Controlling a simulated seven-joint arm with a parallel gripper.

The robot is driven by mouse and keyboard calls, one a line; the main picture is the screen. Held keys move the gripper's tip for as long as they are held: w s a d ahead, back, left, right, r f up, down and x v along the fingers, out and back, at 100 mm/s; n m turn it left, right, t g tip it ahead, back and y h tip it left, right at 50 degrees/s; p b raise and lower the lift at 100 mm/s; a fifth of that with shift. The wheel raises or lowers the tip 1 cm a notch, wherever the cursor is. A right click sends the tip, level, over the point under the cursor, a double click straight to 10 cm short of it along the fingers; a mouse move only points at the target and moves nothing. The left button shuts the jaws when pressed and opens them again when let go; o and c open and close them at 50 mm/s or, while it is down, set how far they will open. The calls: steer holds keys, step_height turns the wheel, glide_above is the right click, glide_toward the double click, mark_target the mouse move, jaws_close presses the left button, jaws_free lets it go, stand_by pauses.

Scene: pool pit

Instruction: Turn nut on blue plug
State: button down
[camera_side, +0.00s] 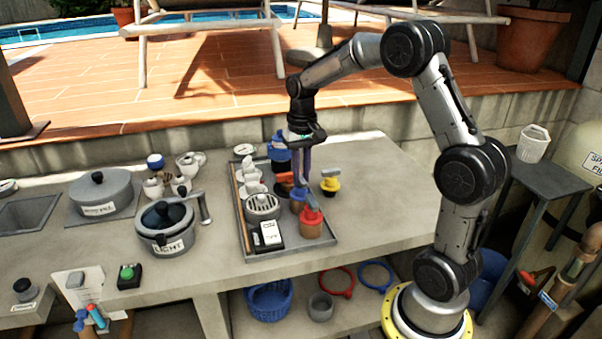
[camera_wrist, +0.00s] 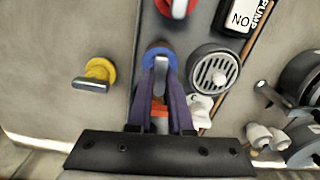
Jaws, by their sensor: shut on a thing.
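The blue plug (camera_side: 297,204) stands on the tray, partly hidden behind my gripper. In the wrist view the blue plug (camera_wrist: 160,46) shows as a blue ring at the fingertips. Its grey bar-shaped nut (camera_wrist: 160,68) lies between my two purple fingers. My gripper (camera_side: 300,182) points down from above, and in the wrist view my gripper (camera_wrist: 161,75) is shut on the nut. The nut's far faces and the plug's lower part are hidden.
A red-topped plug (camera_side: 311,222) stands close in front and a yellow one (camera_side: 330,182) to the right. A round grey strainer (camera_side: 262,206) and a PUMP ON switch (camera_side: 270,233) sit at left on the tray (camera_side: 290,245).

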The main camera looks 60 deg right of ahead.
mark_target(302, 177)
steer(key=c, duration=0.8)
jaws_free()
steer(key=shift+r, duration=0.1)
step_height(302, 177, up, 14)
steer(key=shift+d, duration=0.15)
steer(key=shift+f, duration=0.2)
